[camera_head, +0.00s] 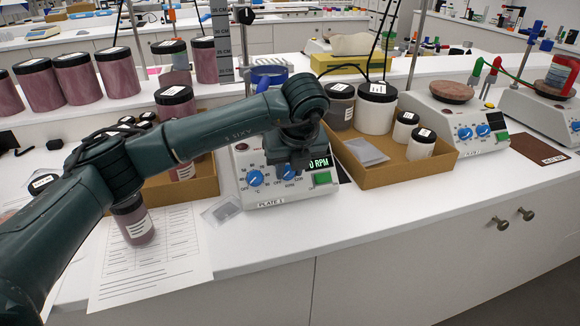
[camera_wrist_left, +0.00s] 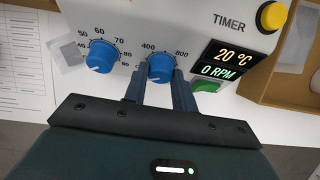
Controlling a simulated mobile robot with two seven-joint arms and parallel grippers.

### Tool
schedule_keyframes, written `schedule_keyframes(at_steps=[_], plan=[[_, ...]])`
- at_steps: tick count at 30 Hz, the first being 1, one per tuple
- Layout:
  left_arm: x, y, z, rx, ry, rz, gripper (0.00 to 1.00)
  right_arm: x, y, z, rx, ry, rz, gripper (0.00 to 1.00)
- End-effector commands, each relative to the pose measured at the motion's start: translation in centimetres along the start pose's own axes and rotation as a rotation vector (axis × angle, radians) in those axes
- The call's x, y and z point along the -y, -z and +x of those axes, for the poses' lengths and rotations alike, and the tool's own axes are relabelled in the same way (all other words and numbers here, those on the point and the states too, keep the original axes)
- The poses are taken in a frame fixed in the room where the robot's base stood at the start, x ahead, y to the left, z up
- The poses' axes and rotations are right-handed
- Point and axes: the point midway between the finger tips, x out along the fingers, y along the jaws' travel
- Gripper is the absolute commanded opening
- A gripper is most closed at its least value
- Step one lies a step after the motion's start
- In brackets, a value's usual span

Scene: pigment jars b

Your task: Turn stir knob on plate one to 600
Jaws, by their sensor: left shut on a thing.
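Plate one (camera_head: 264,203) is a white hotplate labelled "PLATE 1" on the bench, with two blue knobs on its front. The stir knob (camera_wrist_left: 160,67) is the right one, below the 400 and 800 marks; its pointer is too small to read surely. My left gripper (camera_wrist_left: 160,79) is shut on this knob, one finger on each side. In the head view my left gripper (camera_head: 290,165) and arm cover part of the panel and the plate's top. The heat knob (camera_wrist_left: 101,56) is free to the left. The display (camera_wrist_left: 224,63) reads 20 °C and 0 RPM. My right gripper is out of view.
A cardboard tray (camera_head: 395,176) with jars stands close on the right, another tray (camera_head: 205,186) on the left. A green switch (camera_wrist_left: 206,86) and a yellow timer button (camera_wrist_left: 271,16) are near the knob. A jar (camera_head: 134,222) stands on paper sheets below my arm.

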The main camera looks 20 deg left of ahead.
Motion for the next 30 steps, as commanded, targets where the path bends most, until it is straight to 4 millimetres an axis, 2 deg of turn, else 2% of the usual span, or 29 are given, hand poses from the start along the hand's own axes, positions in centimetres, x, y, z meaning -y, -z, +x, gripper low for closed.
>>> schedule_keyframes(at_steps=[3,14,30], plan=[[0.0,-0.02,-0.03,0.0,0.0,0.0,0.04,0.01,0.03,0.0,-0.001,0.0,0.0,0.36],[0.06,-0.05,-0.01,0.002,-0.029,0.066,0.04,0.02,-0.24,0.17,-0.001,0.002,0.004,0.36],[0.37,0.04,0.0,0.004,-0.21,0.484,0.04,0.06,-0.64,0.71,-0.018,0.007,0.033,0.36]])
